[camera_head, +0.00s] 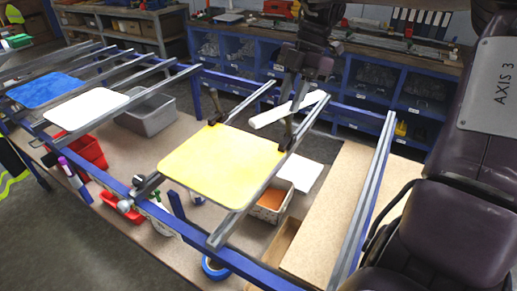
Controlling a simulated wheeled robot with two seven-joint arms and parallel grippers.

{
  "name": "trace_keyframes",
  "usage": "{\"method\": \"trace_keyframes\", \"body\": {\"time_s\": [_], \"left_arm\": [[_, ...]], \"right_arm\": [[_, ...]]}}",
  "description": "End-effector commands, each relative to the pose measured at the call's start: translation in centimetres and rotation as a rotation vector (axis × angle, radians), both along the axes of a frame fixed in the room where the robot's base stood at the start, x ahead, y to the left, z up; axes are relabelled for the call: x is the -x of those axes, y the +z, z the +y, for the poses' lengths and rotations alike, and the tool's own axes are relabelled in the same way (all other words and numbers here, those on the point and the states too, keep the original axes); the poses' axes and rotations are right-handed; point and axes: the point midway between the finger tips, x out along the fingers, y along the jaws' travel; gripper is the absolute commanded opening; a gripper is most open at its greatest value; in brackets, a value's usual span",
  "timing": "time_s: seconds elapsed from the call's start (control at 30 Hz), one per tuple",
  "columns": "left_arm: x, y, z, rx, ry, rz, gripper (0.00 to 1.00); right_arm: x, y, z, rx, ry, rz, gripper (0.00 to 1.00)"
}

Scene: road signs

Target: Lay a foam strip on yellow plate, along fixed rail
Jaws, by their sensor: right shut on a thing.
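The yellow plate (222,165) lies across two grey rails on the blue frame, with its surface bare. One rail (238,220) runs along its right side; I cannot tell which rail is the fixed one. A white foam strip (312,101) is held tilted just beyond the plate's far right corner, apart from the plate's surface. My right gripper (287,107) points down and is shut on the strip near its middle. The fingers hide part of the strip. My left gripper is not in view.
Dark clamps stand at the plate's far corners, one at the far left (215,107). A white plate (86,108) and a blue plate (42,90) lie on rails to the left. Bins, bottles and a blue tape roll (214,268) are on the shelf below.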

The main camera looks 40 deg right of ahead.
Motion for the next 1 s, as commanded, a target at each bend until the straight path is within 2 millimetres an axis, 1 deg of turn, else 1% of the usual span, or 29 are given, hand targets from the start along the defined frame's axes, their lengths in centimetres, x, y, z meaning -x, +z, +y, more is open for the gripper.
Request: {"method": "trace_keyframes", "body": {"time_s": [0.03,0.1,0.2,0.3,0.37,0.47,0.6,0.67,0.77,0.8,0.9,1.0], "left_arm": [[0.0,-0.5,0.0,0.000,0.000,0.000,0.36],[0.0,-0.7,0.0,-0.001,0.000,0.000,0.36],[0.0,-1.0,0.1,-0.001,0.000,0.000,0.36],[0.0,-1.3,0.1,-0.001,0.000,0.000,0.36],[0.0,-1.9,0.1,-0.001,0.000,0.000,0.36],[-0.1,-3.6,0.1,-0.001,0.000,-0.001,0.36],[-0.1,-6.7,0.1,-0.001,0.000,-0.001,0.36],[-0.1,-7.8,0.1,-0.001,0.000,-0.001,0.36],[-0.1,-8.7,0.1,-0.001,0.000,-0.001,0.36],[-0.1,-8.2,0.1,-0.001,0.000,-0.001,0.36],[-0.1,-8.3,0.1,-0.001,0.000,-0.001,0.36],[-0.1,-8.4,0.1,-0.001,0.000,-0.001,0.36]], "right_arm": [[-0.8,-0.1,1.2,0.009,0.073,0.008,0.00],[-1.8,0.1,2.9,0.007,0.171,0.007,0.00],[-2.8,0.2,5.0,0.005,0.283,0.005,0.00],[-3.3,0.0,6.3,0.003,0.347,0.003,0.00],[-3.4,-0.7,6.6,0.001,0.364,0.003,0.00],[-3.5,-2.5,6.7,0.000,0.372,0.001,0.00],[-3.4,-5.9,6.7,0.001,0.370,0.001,0.00],[-3.4,-7.2,6.7,0.000,0.370,0.001,0.00],[-3.4,-9.7,6.7,-0.004,0.369,0.002,0.00],[-3.4,-10.3,6.7,-0.006,0.370,0.002,0.00],[-3.4,-12.5,6.7,-0.005,0.369,0.003,0.00],[-3.4,-14.3,6.7,-0.003,0.367,0.001,0.00]]}}
